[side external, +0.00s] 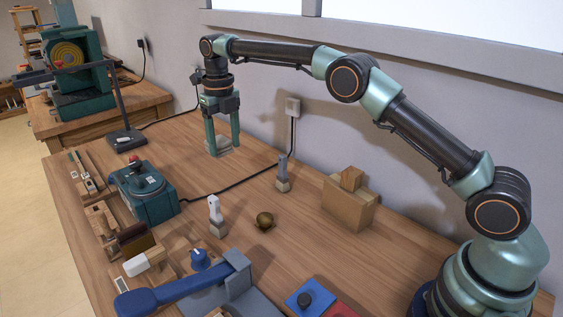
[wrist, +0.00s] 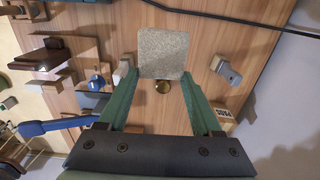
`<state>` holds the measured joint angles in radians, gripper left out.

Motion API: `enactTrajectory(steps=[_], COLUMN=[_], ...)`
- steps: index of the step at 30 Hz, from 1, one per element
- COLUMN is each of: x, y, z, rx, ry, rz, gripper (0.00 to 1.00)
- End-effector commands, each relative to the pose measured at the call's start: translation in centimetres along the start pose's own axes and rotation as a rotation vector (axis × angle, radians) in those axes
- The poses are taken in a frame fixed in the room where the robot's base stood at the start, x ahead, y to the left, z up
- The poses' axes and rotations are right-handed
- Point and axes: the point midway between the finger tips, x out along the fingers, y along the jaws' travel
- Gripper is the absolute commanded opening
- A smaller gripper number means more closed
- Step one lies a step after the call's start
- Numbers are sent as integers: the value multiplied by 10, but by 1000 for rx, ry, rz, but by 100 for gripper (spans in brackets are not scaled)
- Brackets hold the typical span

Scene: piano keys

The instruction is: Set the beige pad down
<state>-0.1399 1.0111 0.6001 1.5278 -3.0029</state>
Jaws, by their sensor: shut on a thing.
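The beige pad (wrist: 163,50) is a flat, speckled square with rounded corners. In the wrist view it sits at the far end of my gripper (wrist: 160,70), with one green finger on each side. In the side view my gripper (side external: 223,148) points straight down at the back of the wooden table, shut on the pad (side external: 221,142). The pad is low, at or just above the tabletop. I cannot tell whether it touches the wood. The fingers partly hide it in the side view.
A teal box with a red knob (side external: 146,190) stands to the left. A black cable (side external: 235,178) crosses the table nearby. A brass ball (side external: 264,220), a grey-tipped peg (side external: 283,174) and a wooden block (side external: 347,204) stand nearer my base. The wall is close behind.

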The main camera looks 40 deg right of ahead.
Motion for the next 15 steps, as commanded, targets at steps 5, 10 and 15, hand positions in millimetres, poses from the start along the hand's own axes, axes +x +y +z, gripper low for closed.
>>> enactTrajectory(steps=[5,10,15], x=[47,88,114], y=[0,0,0], z=[-2,-2,-2], rx=[1,1,2], ry=[7,7,5], rz=[-1,-1,-1], gripper=[4,4,4])
